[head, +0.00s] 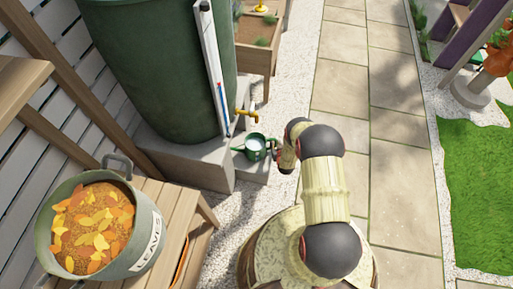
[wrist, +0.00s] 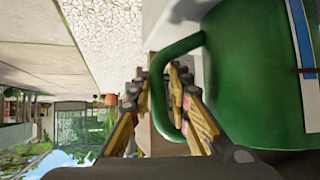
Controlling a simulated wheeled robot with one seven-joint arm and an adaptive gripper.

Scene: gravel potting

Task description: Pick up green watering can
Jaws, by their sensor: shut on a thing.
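The green watering can (head: 254,148) stands upright at the low grey block below the tap, its spout pointing left and a pale surface showing in its open top. My gripper (head: 286,157) is at its right side, partly hidden by my own arm in the head view. In the wrist view my gripper (wrist: 160,78) has its fingers on either side of the can's green handle (wrist: 160,100) and is shut on it. I cannot tell whether the can is lifted off the block.
A large green rain barrel (head: 160,65) with a yellow tap (head: 246,113) stands close behind the can on a grey plinth (head: 190,160). A leaf bucket (head: 150,245) sits on a wooden bench (head: 188,200). The paved path (head: 400,150) to the right is clear.

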